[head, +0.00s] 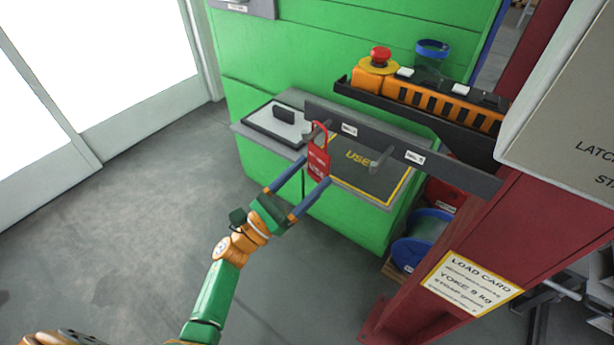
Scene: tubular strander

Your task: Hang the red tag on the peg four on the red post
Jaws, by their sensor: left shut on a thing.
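The red tag (318,165) is upright between the fingertips of my left gripper (316,171), which is shut on it. The tag's loop is at its top, close to a short grey peg (310,135) near the left end of a dark bar (455,177). I cannot tell whether the loop is around that peg. A second grey peg (379,158) sticks out bare further right on the bar. Small white labels on the bar are too small to read. The bar runs to the red post (470,235). My right gripper is not in view.
A black tray (344,88) with an orange control box (440,98) and a red button (380,54) is above the bar. A green cabinet (300,50) with a shelf is behind. A grey box (570,110) juts in at right. Open floor (130,220) lies left.

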